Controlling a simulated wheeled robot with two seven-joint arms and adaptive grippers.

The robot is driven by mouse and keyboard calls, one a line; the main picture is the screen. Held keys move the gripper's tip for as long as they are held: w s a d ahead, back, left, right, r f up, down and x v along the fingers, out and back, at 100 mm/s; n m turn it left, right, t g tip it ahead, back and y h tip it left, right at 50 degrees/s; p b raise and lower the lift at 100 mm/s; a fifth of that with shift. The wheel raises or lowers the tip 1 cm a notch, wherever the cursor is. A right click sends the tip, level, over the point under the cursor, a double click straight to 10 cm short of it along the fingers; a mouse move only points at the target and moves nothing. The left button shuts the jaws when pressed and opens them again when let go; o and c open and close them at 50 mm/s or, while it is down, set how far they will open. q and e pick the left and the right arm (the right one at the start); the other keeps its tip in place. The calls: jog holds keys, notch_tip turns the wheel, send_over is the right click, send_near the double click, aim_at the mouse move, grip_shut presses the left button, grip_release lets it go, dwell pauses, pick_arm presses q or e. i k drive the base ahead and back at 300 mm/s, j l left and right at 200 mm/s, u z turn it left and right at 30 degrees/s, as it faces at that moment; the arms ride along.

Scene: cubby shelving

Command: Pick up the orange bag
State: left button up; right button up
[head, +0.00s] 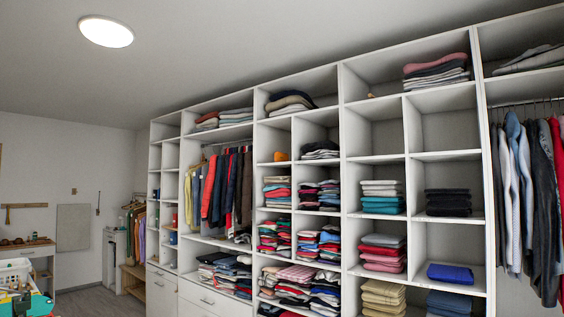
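A small orange item (281,156), probably the orange bag, sits in an upper cubby of the white shelving, left of the picture's middle. Neither of my grippers shows in the head view.
White cubby shelving (409,127) fills the wall, with folded clothes in many cubbies. Hanging clothes are at its left and far right. A white basket (14,272) and a teal thing (41,304) stand at lower left. Grey floor (85,299) shows beyond them.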

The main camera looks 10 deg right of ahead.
aim_at(280, 157)
jog(key=i+l, duration=0.35)
jog(key=l, duration=0.15)
jog(key=i+l, duration=0.25)
jog(key=i, duration=0.3)
jog(key=i+l+z, duration=0.15)
jog(key=i+l, duration=0.15)
jog(key=i, duration=0.2)
jog(key=i+l, duration=0.2)
jog(key=i, duration=0.35)
jog(key=i+l+z, duration=0.1)
jog(key=i, duration=0.45)
jog(key=l, duration=0.1)
